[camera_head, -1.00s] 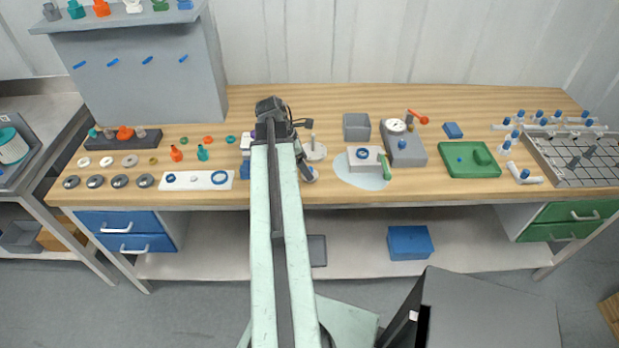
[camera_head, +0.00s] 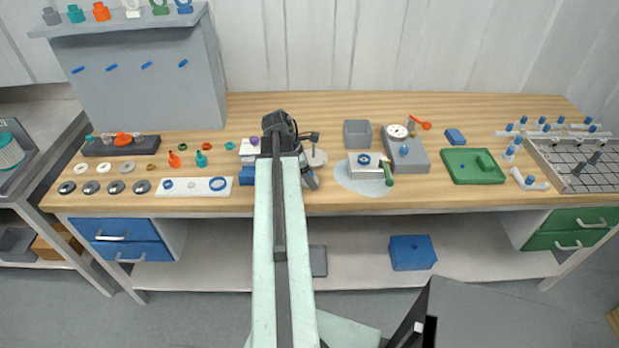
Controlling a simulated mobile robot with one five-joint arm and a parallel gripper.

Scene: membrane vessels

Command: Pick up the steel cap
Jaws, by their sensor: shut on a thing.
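Several round grey steel caps (camera_head: 90,187) lie in a row at the front left of the bench, well left of my arm. My gripper (camera_head: 312,182) is low at the front of the bench, just right of my arm. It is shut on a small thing. My wrist and arm hide most of it, and I cannot make out what it is.
A white plate with blue rings (camera_head: 195,187) lies left of my arm on the bench (camera_head: 400,104). A green tray (camera_head: 472,167) lies farther right.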

